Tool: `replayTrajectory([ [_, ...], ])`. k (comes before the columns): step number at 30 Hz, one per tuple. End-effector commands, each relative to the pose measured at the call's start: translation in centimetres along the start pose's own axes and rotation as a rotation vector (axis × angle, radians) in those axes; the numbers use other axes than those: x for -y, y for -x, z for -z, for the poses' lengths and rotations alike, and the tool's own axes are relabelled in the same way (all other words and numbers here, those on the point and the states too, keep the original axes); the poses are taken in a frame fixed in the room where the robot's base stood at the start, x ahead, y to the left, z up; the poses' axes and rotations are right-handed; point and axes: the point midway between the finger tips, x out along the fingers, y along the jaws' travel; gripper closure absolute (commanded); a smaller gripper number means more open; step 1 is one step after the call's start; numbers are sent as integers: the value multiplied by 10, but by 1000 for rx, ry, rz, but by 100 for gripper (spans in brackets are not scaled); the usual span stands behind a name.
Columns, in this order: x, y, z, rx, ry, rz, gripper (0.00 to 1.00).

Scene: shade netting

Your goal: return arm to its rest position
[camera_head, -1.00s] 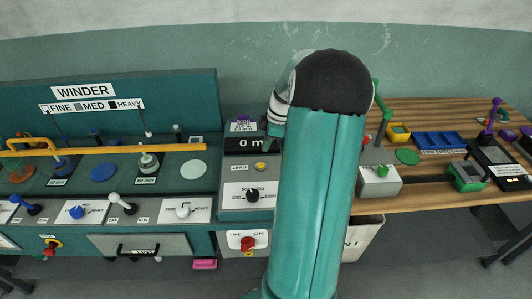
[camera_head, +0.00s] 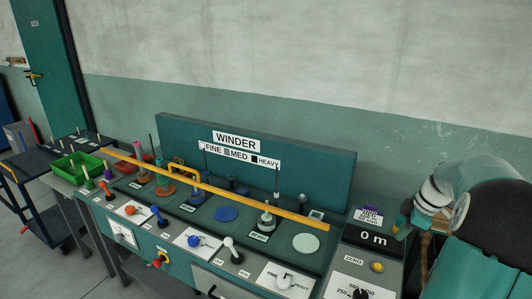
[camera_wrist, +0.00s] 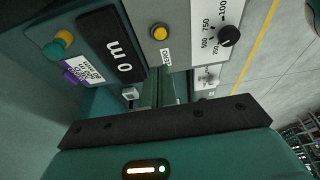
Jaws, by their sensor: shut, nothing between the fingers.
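My arm (camera_head: 480,240) stands at the right edge of the head view, folded, with its teal link and dark rounded joint close to the camera. A white and grey section of it sits beside the length counter. My gripper (camera_wrist: 160,92) shows in the wrist view, its fingers shut and empty, beyond the dark bar of its palm. It points toward the front of the counter panel. The counter display (camera_wrist: 118,46) reads 0 m, and it also shows in the head view (camera_head: 374,237).
The winder bench (camera_head: 270,150) has a yellow bar (camera_head: 230,195), knobs and levers. A yellow button (camera_wrist: 159,32) and a black dial (camera_wrist: 229,36) lie near my gripper in the wrist view. A green bin (camera_head: 78,166) and a dark cart (camera_head: 40,190) stand left. Open floor shows beyond the panel.

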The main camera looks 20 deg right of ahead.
Motion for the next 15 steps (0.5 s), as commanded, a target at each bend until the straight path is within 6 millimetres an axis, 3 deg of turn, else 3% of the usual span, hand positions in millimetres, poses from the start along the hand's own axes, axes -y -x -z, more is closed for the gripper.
replayTrajectory([
  [5,5,3,14,13,-7,-3,100],
  [10,38,16,79,71,-67,-32,100],
  [15,98,30,150,117,-170,-98,100],
])
